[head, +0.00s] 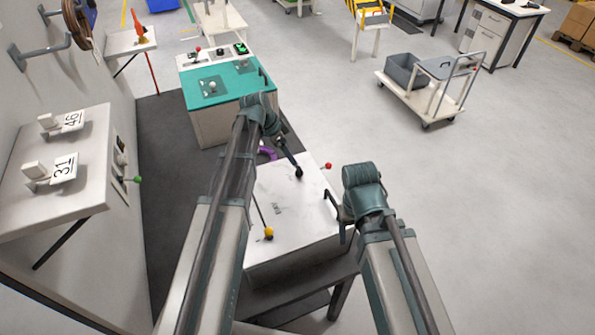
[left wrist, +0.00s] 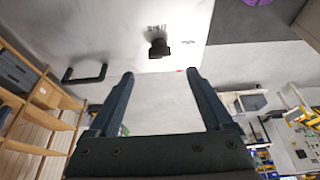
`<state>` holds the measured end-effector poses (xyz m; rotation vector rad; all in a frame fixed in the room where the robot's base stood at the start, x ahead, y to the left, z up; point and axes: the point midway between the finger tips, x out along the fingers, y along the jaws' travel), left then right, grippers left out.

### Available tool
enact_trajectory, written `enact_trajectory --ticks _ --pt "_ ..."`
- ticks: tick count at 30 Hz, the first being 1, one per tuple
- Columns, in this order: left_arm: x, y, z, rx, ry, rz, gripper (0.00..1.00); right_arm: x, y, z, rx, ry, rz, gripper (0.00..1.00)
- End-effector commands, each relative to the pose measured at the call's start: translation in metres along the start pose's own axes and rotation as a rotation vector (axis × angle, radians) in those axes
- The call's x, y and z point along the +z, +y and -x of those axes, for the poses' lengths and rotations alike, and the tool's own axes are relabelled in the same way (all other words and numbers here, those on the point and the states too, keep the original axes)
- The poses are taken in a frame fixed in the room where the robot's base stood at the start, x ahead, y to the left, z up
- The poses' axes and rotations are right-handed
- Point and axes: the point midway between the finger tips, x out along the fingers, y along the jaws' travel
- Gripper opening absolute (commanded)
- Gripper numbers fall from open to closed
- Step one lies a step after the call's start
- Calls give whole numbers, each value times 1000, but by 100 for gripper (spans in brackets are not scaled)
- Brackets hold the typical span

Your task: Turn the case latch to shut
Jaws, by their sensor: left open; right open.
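A white case (head: 285,213) stands below my arms, with its pale top facing up. The black latch knob (head: 298,173) sits near its far edge. In the left wrist view the knob (left wrist: 158,48) sticks out just beyond the gap between my left fingers, beside small dark print, apart from them. My left gripper (left wrist: 160,74) is open and empty; in the head view (head: 289,149) it is small and dark, close to the knob. My right gripper (head: 342,212) is open at the case's right edge, by a black handle (left wrist: 85,74). The latch's exact angle is unclear.
A lever with a yellow ball (head: 268,233) rises at the case's near side; a red ball (head: 328,166) shows at its far right. A purple thing (head: 267,153) lies behind. A teal-topped cabinet (head: 215,85) stands farther back. Open floor (head: 480,220) lies right.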

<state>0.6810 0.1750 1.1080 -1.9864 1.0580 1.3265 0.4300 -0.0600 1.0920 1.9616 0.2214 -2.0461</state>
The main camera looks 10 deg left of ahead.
Motion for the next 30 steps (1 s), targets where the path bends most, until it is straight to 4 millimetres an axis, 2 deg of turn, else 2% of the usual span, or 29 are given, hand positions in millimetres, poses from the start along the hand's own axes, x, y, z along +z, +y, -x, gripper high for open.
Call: enact_trajectory --ticks 1,15,21,29,30 --pt "2 0 -16 0 0 -1 84 -1 -1 -15 0 0 2 67" --pt "2 0 -83 1 0 0 84 -4 -7 -77 2 0 12 67" --pt "0 0 -94 0 0 1 84 -5 -8 -86 2 0 11 67" --pt "0 0 -93 0 0 1 84 -5 -8 -85 2 0 11 67" --pt "0 0 -93 0 0 1 79 -5 -8 -85 2 0 11 67"
